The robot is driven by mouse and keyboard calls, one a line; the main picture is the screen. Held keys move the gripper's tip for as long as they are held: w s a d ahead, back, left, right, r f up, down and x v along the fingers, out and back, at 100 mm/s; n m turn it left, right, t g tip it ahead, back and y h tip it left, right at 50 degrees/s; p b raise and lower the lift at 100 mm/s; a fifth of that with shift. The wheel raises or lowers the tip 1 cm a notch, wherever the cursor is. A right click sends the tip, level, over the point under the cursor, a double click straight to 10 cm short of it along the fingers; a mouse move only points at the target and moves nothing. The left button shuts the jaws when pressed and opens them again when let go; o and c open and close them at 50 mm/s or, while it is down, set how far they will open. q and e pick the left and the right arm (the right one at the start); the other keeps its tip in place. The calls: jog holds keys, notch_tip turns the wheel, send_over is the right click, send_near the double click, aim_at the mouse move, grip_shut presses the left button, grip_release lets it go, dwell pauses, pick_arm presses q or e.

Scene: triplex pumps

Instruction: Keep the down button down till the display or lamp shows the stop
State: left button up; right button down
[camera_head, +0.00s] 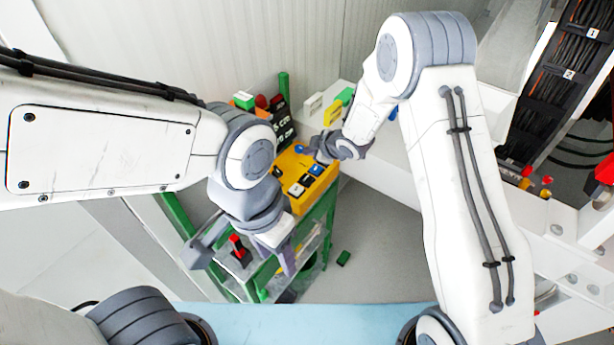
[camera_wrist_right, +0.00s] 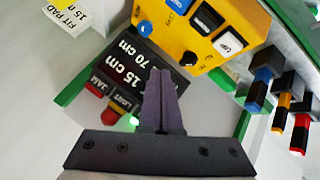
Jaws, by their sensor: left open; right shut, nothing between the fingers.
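The yellow control box (camera_head: 314,196) stands on a green frame; the right wrist view shows it at the top (camera_wrist_right: 185,45). It has a blue button (camera_wrist_right: 145,27), a black button (camera_wrist_right: 208,17) and a white button (camera_wrist_right: 228,44). I cannot make out for sure which is down. A black display (camera_wrist_right: 145,75) reads "15 cm" and "70 cm". Beside it are a red JAM lamp (camera_wrist_right: 95,88) and a lit green lamp (camera_wrist_right: 133,121). My right gripper (camera_wrist_right: 162,72) is shut and empty before the display; contact cannot be told. My left gripper (camera_head: 241,264) is open, low beside the frame.
A red-topped control (camera_head: 238,246) sits on the green frame's shelf near my left gripper. Blue, orange and red-ended black parts (camera_wrist_right: 282,100) stand at the right in the wrist view. A white beam runs behind the box. Grey floor right of the frame is mostly clear.

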jog(key=b, duration=0.6)
send_over(310, 180)
notch_tip(310, 180, down, 8)
jog(key=shift+r, duration=0.25)
jog(key=shift+f+b, duration=0.6)
jog(key=shift+f, duration=0.1)
dwell(1.1)
jog(key=shift+f+b, duration=0.4)
jog(key=shift+f+b, duration=0.5)
jog(key=shift+f, duration=0.05)
dwell(0.6)
dwell(2.8)
jog(key=shift+r+p, duration=0.75)
jog(key=shift+r, duration=0.25)
